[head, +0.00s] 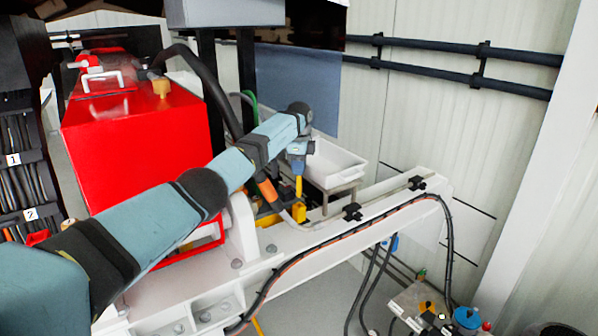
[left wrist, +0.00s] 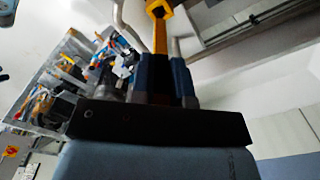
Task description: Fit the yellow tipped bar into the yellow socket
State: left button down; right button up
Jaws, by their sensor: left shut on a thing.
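My left gripper (head: 298,168) points down beyond the white beam and is shut on the yellow tipped bar (head: 298,187). The bar hangs upright below the fingers. A yellow block (head: 299,212), which looks like the yellow socket, is directly under the bar. I cannot tell whether the bar's lower end is in it or just above it. In the left wrist view the bar (left wrist: 160,42) extends from between the blue-grey fingers of the gripper (left wrist: 158,78). A yellow ring-like piece with a dark centre shows at its far end. My right gripper is not in view.
The white beam (head: 345,222) with a black cable runs in front of the socket. A white tray (head: 335,163) stands close behind my gripper. A red tank (head: 135,140) and black hose are to the left. A cluttered small table (head: 420,305) is at lower right.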

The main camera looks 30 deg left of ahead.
aim_at(299, 196)
pick_arm(q)
notch_tip(299, 196, down, 2)
jog(key=shift+f, duration=0.1)
jog(key=shift+f, duration=0.6)
jog(key=c, duration=1.1)
grip_release()
